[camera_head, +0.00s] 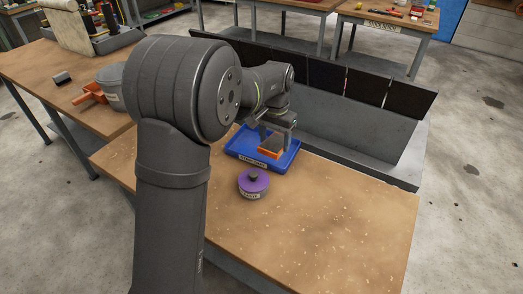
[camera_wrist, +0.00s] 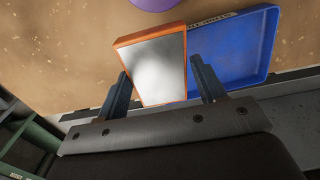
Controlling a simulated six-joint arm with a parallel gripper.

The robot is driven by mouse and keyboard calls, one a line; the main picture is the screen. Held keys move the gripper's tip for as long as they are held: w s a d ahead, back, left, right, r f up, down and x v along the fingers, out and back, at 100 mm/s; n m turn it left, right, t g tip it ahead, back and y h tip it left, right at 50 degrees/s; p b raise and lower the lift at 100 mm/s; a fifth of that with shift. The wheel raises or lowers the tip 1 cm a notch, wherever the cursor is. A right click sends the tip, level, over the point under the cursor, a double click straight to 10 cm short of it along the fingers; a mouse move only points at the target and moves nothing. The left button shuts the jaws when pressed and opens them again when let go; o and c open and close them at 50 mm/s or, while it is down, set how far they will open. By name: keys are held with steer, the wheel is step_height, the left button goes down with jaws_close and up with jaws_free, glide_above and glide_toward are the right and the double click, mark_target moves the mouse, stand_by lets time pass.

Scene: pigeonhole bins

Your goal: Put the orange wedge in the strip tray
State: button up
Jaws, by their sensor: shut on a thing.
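The orange wedge (camera_head: 268,154) has an orange rim and a pale grey face. It also shows in the wrist view (camera_wrist: 152,66), between the two fingers. My gripper (camera_wrist: 160,68) is shut on it. The blue strip tray (camera_head: 285,165), with a label on its front wall, lies on the table, and in the head view the held wedge shows over it. In the wrist view the wedge covers the left part of the tray (camera_wrist: 240,50). I cannot tell whether the wedge touches the tray floor.
A purple round lidded pot (camera_head: 253,185) stands just in front of the tray. A grey bin unit with dark panels (camera_head: 325,76) runs behind and right. The table front right (camera_head: 340,215) is clear. A side table at left holds a grey container (camera_head: 112,88) and an orange object (camera_head: 90,94).

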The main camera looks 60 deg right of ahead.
steer(key=shift+n, duration=0.4)
steer(key=s+d, duration=0.2)
steer(key=d, duration=0.2)
steer(key=shift+s+d, duration=0.25)
steer(key=shift+s, duration=0.15)
steer(key=w+d+f, duration=0.1)
steer(key=w+f, duration=0.1)
steer(key=w, duration=0.1)
steer(key=w+d+f, duration=0.1)
steer(key=w+f, duration=0.1)
steer(key=w, duration=0.2)
steer(key=w+d+f, duration=0.1)
steer(key=w+f, duration=0.2)
steer(key=w, duration=0.1)
steer(key=shift+a+f, duration=0.1)
steer(key=shift+f, duration=1.8)
steer(key=o, duration=1.5)
steer(key=shift+f, duration=0.2)
steer(key=shift+c, duration=0.2)
steer(key=shift+r, duration=0.1)
step_height(320, 180, up, 12)
